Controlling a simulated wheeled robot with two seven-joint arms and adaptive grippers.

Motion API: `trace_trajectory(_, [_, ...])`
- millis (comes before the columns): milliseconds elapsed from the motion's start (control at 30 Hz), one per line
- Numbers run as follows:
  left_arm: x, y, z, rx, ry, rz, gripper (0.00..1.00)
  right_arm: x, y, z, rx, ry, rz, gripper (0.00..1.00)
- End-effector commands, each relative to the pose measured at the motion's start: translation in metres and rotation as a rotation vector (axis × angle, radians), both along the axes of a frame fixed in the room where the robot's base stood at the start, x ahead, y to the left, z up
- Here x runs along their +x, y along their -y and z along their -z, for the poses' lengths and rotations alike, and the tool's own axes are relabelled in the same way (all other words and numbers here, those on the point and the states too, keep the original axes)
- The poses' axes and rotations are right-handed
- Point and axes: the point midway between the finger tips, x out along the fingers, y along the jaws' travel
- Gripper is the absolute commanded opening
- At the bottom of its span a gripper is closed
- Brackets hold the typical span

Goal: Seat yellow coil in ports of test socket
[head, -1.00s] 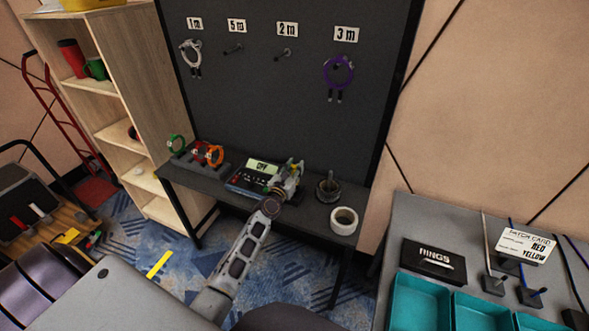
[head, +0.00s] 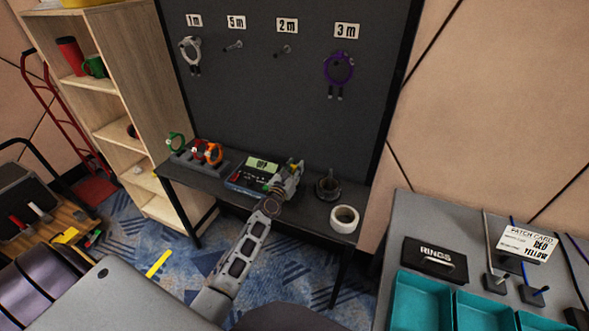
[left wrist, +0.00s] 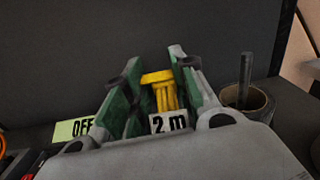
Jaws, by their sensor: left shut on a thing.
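The yellow coil (left wrist: 162,90) is held between the fingers of my left gripper (head: 291,172), which is shut on it. A white tag reading "2 m" (left wrist: 169,123) shows below the coil in the left wrist view. In the head view, only a little of the coil (head: 292,162) shows at the fingertips. The test socket (head: 245,180) is a dark box on the bench with a lit display reading OFF (head: 262,163). My left gripper is at its right side, and the fingers and arm hide part of it. I cannot see its ports clearly. My right gripper is not in view.
A stand with green and orange coils (head: 196,155) is left of the socket. A dark holder (head: 327,187) and a white tape roll (head: 344,219) are to the right. A dark board (head: 300,110) behind carries white and purple coils.

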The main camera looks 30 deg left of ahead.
Motion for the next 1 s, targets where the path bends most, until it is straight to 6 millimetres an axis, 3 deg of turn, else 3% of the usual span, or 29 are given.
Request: trace_trajectory(1000, [0.0002,0.0003,0.0083,0.000,0.001,0.000,0.00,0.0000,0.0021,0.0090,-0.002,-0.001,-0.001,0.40])
